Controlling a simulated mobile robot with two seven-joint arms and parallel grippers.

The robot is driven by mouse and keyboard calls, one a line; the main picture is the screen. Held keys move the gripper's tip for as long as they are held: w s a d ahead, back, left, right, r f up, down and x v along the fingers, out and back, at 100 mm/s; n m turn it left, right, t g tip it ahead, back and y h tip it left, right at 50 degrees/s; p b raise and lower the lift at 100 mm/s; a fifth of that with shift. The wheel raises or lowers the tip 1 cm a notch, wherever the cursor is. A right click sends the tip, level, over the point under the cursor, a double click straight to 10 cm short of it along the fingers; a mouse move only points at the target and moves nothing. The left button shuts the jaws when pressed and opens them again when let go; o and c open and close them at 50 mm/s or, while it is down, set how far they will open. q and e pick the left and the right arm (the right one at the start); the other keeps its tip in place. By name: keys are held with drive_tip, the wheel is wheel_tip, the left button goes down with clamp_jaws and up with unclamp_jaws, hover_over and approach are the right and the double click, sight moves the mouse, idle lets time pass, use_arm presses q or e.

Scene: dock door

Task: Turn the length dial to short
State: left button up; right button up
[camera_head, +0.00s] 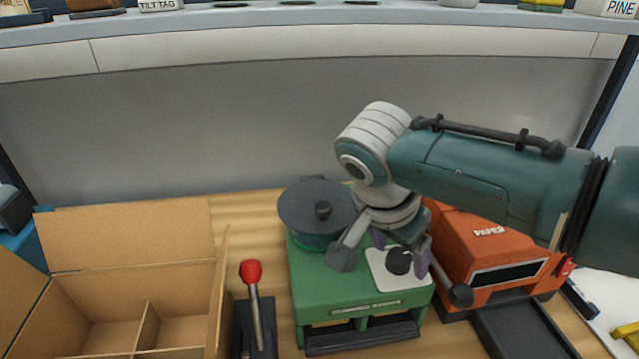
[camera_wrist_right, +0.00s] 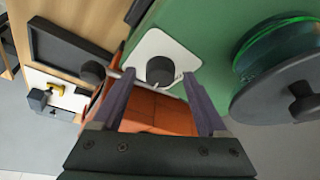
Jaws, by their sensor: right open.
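The length dial is a dark round knob (camera_head: 399,261) on a white plate (camera_head: 385,279) on top of the green machine (camera_head: 330,296). In the right wrist view the knob (camera_wrist_right: 160,71) has a small light pointer mark at its lower edge. The markings on the plate are too small to read. My right gripper (camera_head: 385,262) is over the plate, fingers pointing down. Its fingers are open on either side of the knob, with gaps to it in the wrist view (camera_wrist_right: 162,95). My left gripper is out of view.
An orange machine marked PAPER (camera_head: 490,250) stands close on the right. A dark reel (camera_head: 318,207) sits at the back of the green machine. A red-knobbed lever (camera_head: 252,285) and an open cardboard box (camera_head: 130,290) are on the left. A shelf (camera_head: 300,40) runs behind.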

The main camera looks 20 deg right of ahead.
drive_tip(key=c, duration=0.4)
clamp_jaws()
